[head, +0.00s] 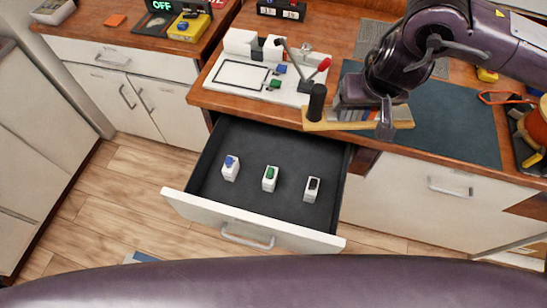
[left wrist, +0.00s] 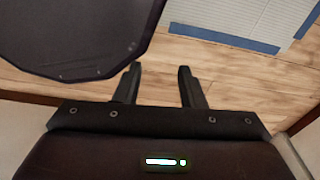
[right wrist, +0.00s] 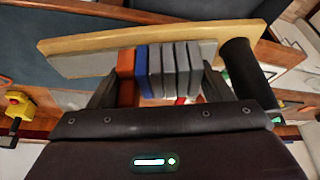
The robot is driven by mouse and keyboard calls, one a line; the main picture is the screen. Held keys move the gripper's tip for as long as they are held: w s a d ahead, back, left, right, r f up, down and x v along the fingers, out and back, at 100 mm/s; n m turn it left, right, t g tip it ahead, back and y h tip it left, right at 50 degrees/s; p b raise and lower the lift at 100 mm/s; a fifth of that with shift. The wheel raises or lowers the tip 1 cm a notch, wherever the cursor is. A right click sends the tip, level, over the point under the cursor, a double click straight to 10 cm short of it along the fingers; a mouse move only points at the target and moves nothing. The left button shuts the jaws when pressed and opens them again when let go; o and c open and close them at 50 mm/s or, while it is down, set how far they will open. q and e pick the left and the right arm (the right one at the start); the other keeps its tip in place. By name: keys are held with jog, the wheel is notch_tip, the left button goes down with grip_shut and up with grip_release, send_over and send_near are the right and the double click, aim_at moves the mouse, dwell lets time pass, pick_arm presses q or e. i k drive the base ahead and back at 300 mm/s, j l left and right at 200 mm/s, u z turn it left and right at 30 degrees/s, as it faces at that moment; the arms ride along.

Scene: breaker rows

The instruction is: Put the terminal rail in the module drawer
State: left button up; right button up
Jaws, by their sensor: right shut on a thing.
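The terminal rail (right wrist: 168,72), a row of orange, blue and grey blocks beside a yellow board (right wrist: 150,39), shows in the right wrist view. My right gripper (right wrist: 160,88) is shut on it, one finger at each end of the row. In the head view the right gripper (head: 385,120) is over the counter's front edge, right of and above the drawer. I cannot tell whether the rail is clear of the counter. The module drawer (head: 240,202) is pulled open, with a dark floor. My left gripper (left wrist: 158,85) is open and empty above the wooden floor.
Blue, green and black-topped modules (head: 270,178) stand in a spaced row in the drawer; its floor behind them is bare. A black cylinder (head: 316,102) stands at the board's left end. A white panel with a red-tipped lever (head: 262,78) sits on the counter behind the drawer.

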aim_at(262, 207)
jog(key=l+u, duration=0.1)
jog(key=u, duration=0.3)
jog(key=l+u, duration=0.1)
jog(key=u, duration=0.3)
jog(key=l+u, duration=0.1)
jog(key=u, duration=0.35)
jog(key=k+l+u, duration=0.1)
jog(key=u, duration=0.3)
jog(key=k+l+u, duration=0.1)
jog(key=k+l, duration=0.35)
jog(key=l, duration=0.15)
